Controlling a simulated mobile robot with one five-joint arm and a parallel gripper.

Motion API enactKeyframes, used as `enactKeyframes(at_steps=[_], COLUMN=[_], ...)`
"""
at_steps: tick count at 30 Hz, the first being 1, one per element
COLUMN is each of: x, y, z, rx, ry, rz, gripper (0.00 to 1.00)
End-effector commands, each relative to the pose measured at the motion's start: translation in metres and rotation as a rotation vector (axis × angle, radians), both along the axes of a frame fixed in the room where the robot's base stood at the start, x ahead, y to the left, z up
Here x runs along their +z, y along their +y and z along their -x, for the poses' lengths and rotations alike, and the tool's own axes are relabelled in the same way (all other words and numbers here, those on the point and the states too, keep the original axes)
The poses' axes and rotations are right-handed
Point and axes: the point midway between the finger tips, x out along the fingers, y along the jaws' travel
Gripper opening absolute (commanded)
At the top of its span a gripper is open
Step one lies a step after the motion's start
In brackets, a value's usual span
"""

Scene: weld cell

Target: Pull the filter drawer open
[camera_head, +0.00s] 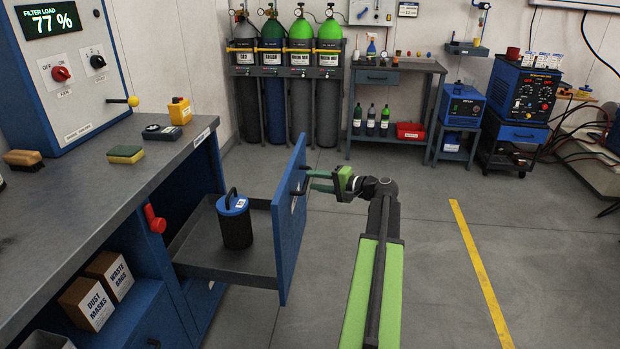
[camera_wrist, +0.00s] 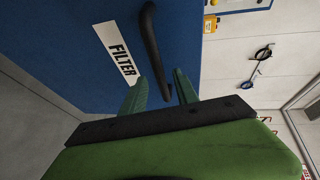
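The filter drawer stands pulled out from the workbench, its blue front (camera_head: 290,225) well clear of the cabinet. Its grey tray (camera_head: 215,262) holds a dark canister with a blue top (camera_head: 234,222). The front carries a black bar handle (camera_head: 300,186). In the wrist view the handle (camera_wrist: 152,50) runs beside a white FILTER label (camera_wrist: 117,54). My gripper (camera_head: 318,181) is at the handle. Its green fingers (camera_wrist: 160,90) are apart, with the handle's lower end appearing between them and gaps visible on both sides. Whether either finger touches the handle cannot be told.
The workbench (camera_head: 110,190) is at the left, with a red knob (camera_head: 154,219) on its side and a control panel (camera_head: 75,75) above. Gas cylinders (camera_head: 272,110) stand at the back. Free floor (camera_head: 420,230) lies right of the drawer.

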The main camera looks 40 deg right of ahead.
Motion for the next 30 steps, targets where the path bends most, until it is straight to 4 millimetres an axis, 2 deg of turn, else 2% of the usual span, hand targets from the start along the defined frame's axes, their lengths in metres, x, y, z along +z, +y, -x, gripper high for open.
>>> enactKeyframes(at_steps=[3,9,15,20,30], x=[0.010,0.020,0.026,0.027,0.026], y=[-0.008,-0.020,-0.028,-0.030,-0.030], z=[0.035,0.087,0.121,0.132,0.132], rx=[-0.004,-0.003,0.001,0.001,0.002], ry=[0.000,0.000,0.000,0.000,0.000], rz=[0.001,0.000,0.001,0.001,0.001], gripper=[0.36,0.36,0.36,0.36,0.36])
